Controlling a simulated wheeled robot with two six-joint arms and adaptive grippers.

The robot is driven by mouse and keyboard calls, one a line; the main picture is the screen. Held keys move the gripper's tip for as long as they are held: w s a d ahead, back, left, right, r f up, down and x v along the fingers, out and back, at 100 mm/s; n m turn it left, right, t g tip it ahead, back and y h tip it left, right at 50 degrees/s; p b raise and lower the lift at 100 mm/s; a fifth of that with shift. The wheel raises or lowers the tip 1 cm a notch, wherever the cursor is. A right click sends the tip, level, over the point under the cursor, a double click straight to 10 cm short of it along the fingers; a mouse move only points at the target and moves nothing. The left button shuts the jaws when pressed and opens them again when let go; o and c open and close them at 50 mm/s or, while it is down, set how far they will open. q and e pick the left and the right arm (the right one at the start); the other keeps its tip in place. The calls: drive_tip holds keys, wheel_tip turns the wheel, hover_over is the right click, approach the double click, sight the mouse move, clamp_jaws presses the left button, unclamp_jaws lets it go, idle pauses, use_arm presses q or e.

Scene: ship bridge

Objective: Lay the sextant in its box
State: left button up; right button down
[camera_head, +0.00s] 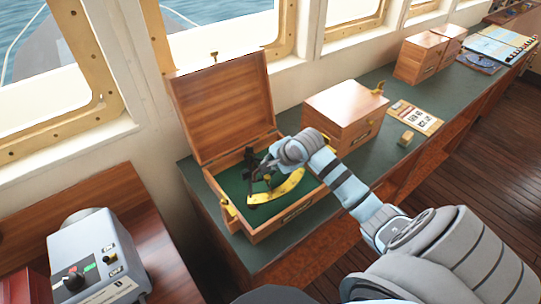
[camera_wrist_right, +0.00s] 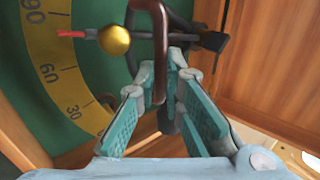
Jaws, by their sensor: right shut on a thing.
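The sextant (camera_head: 283,190), with a yellow arc and dark frame, is at the opening of its wooden box (camera_head: 262,235). The box is open, with a green lining and its lid (camera_head: 222,108) raised at the back. My right gripper (camera_head: 268,164) reaches in from the right and is shut on the sextant. In the right wrist view, the fingers (camera_wrist_right: 163,88) close around its brown handle (camera_wrist_right: 160,45); the numbered arc (camera_wrist_right: 55,62) lies over the green lining. I cannot tell whether the sextant touches the box floor. My left gripper is out of view.
A closed wooden box (camera_head: 345,108) stands to the right on the green counter (camera_head: 385,82), with a small wooden block (camera_head: 405,138) and a printed card (camera_head: 417,117) beside it. More boxes (camera_head: 428,55) stand farther along. A grey control unit (camera_head: 92,262) is at lower left.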

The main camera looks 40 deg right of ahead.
drive_tip(key=c, duration=1.7)
unclamp_jaws()
drive_tip(key=shift+o, duration=0.5)
drive_tip(key=shift+s, duration=0.1)
drive_tip(key=v, duration=1.2)
drive_tip(key=shift+a, duration=0.1)
